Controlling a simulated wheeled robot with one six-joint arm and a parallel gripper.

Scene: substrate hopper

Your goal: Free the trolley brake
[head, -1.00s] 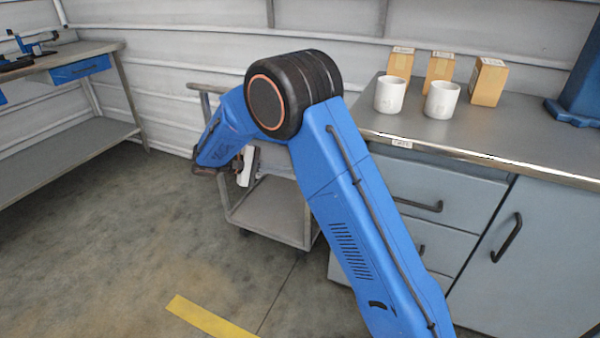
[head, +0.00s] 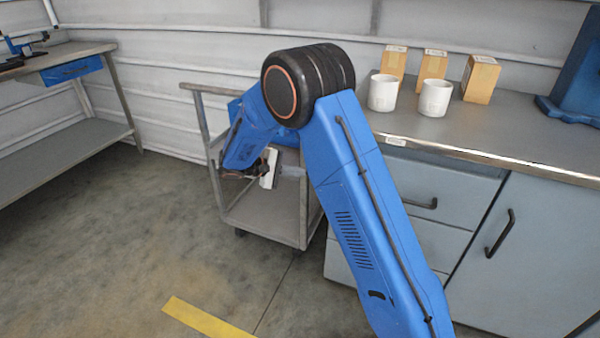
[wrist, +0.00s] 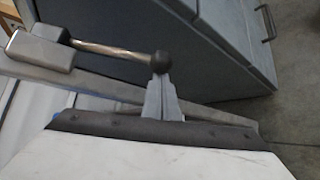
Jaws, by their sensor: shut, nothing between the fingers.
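The trolley (head: 305,205) is a grey metal frame with a handle and a lower shelf, standing against the wall beside the counter. My blue arm hides part of it. In the wrist view, a brake lever shows as a metal rod (wrist: 108,50) running from a grey block (wrist: 40,47) to a black ball knob (wrist: 160,62). My gripper (wrist: 161,84) is shut and empty, its grey fingertips right at the near side of the knob. I cannot tell whether they touch it. In the head view, my gripper's white body (head: 268,168) is at the trolley, its fingers not clearly visible.
A grey counter (head: 470,135) with drawers stands close to the trolley's right, bearing two white mugs (head: 383,92) (head: 435,97) and several small boxes. A workbench (head: 60,62) is at the left. The floor (head: 130,230) in front is clear, with a yellow stripe (head: 208,320).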

